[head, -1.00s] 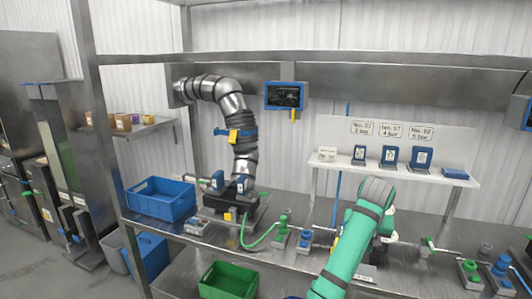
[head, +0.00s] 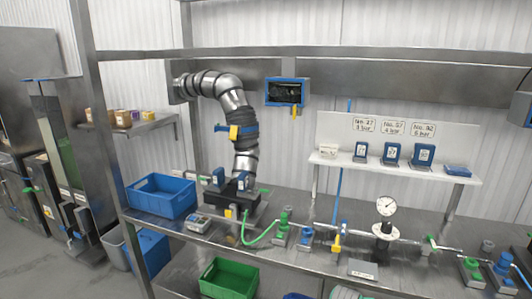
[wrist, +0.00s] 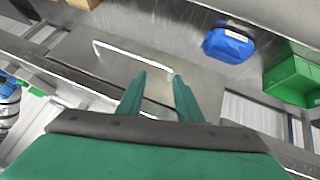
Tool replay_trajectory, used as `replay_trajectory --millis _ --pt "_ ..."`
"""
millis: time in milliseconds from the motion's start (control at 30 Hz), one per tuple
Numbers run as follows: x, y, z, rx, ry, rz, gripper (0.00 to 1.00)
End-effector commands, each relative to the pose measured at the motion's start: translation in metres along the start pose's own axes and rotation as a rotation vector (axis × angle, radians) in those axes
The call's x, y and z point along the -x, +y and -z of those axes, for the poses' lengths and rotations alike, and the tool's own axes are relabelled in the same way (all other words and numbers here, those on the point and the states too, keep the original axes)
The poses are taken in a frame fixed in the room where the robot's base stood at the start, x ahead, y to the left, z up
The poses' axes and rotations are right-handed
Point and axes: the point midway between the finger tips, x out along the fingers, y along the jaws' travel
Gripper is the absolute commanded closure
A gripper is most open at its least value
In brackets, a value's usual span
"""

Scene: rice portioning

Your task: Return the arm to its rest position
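My gripper (wrist: 159,77) shows in the wrist view with its two green fingers apart. Nothing is held between them. Below the fingers is a flat metal surface with a white bar-like handle (wrist: 125,50), apart from the fingertips as far as I can tell. In the head view my gripper is out of frame. Only a small white and green piece at the bottom edge shows there, likely part of my arm.
The workbench carries a gauge (head: 386,206) on a pipe line, a blue crate (head: 161,198) and a grey jointed duct (head: 232,100). A green crate (head: 229,278) sits below. The wrist view shows a blue item (wrist: 228,44) and a green bin (wrist: 293,78).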

Motion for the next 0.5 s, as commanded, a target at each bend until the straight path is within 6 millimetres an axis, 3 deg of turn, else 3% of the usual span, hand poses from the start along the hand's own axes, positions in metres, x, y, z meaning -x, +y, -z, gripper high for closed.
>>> replay_trajectory --millis 33,267,500 --pt "-0.006 -0.004 -0.02 0.016 0.014 -0.01 0.67" --pt "-0.014 -0.022 -0.088 0.075 0.114 -0.03 0.67" --pt "-0.002 -0.048 -0.158 0.136 0.223 -0.011 0.67"
